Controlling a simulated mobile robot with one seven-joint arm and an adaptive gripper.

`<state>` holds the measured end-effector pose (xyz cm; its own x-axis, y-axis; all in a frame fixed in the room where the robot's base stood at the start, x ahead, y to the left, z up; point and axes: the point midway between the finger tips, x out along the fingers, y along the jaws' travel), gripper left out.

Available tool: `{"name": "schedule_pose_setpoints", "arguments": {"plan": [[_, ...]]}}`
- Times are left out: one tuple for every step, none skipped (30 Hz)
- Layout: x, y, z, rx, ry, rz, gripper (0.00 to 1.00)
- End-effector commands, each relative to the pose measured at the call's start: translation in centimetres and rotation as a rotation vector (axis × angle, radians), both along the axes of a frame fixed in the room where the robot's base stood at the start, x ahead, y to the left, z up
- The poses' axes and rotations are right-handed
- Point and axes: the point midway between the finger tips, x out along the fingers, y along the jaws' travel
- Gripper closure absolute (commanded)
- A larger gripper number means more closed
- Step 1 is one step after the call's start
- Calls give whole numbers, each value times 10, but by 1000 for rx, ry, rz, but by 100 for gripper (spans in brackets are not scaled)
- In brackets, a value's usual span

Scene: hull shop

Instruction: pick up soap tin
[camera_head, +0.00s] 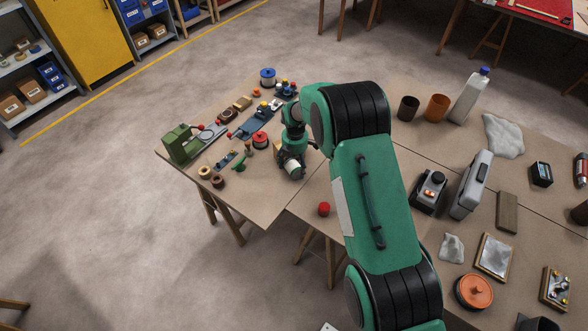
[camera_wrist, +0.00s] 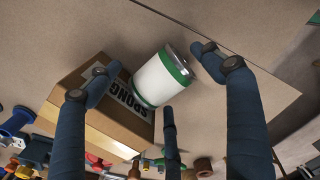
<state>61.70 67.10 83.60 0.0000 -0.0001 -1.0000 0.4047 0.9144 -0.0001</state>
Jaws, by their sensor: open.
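A white tin with green bands and a metal end, likely the soap tin (camera_wrist: 155,80), shows in the wrist view. It lies between the spread fingers of my gripper (camera_wrist: 157,75), which is open. One finger is to its left, one to its right and one below it in the picture. I cannot tell whether any finger touches it. In the head view, my gripper (camera_head: 289,155) is low over the workbench, and a small pale, green-edged piece of the tin (camera_head: 292,168) shows by it.
A cardboard box (camera_wrist: 70,100) with a printed label stands right beside the tin, partly behind the left finger. A green machine (camera_head: 182,143) and several small parts crowd the bench to the left. A red item (camera_head: 323,209) lies nearer, with bare bench (camera_head: 260,208) around it.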

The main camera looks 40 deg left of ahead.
Motion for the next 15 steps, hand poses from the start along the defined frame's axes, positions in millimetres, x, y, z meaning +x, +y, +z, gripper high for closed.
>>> {"name": "schedule_pose_setpoints", "arguments": {"plan": [[0, 0, 0, 0, 0, 0, 20], [0, 0, 0, 0, 0, 0, 26], [0, 0, 0, 0, 0, 0, 34], [0, 0, 0, 0, 0, 0, 39], [0, 0, 0, 0, 0, 0, 45], [0, 0, 0, 0, 0, 0, 53], [0, 0, 0, 0, 0, 0, 59], [0, 0, 0, 0, 0, 0, 65], [0, 0, 0, 0, 0, 0, 73], [0, 0, 0, 0, 0, 0, 79], [0, 0, 1, 1, 0, 0, 85], [0, 0, 1, 1, 0, 0, 85], [0, 0, 0, 1, 0, 0, 85], [0, 0, 0, 1, 0, 0, 85], [0, 0, 0, 1, 0, 0, 85]]}}
